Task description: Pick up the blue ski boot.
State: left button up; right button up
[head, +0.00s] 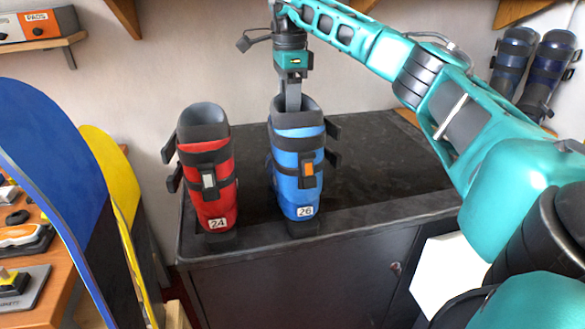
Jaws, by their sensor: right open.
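The blue ski boot (288,160) stands upright on the dark bench top (375,158), with an orange buckle and a label reading 26. My right gripper (292,102) points straight down over the boot's black cuff. Its fingers reach down to the boot's top opening, and their tips are partly hidden by the cuff. It is open; I cannot tell whether it touches the cuff. A red ski boot (208,180) labelled 24 stands upright to the left of the blue one. My left gripper is out of view.
Blue (45,165) and yellow (112,190) boards stand at left, beside a wooden bench (62,275) with tools. More dark blue boots (548,68) stand at upper right. A shelf (40,45) holds a box marked PADS (37,25). The bench top right of the blue boot is clear.

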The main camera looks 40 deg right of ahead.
jog(key=shift+f, duration=0.45)
grip_shut()
jog(key=shift+r, duration=0.1)
